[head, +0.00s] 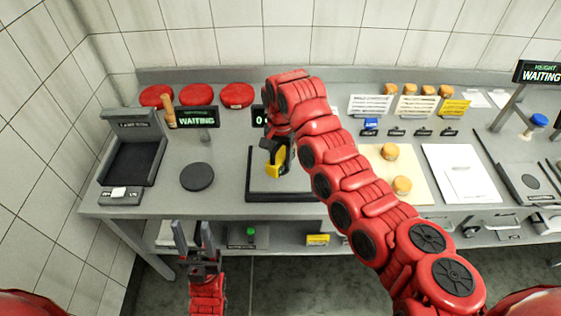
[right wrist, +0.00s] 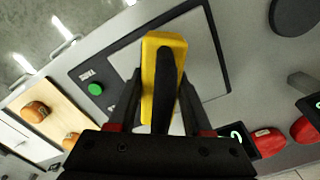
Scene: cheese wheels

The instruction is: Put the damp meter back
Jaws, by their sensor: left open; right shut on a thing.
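The damp meter appears to be the yellow and black tool (head: 273,171), which also shows large in the right wrist view (right wrist: 151,80). My right gripper (head: 279,155) is shut on it, with a finger on each side in the right wrist view (right wrist: 160,105). The tool is over the dark-rimmed plate (head: 262,191) on the bench; I cannot tell whether it touches. My left gripper (head: 196,236) is open and empty, low in front of the bench. My right arm hides part of the bench behind it.
A black disc (head: 197,177) and a grey tray station (head: 130,160) stand to the left. Red cheese wheels (head: 197,95) line the back. A board (head: 381,162) with orange cheeses (head: 402,185) lies right of my arm.

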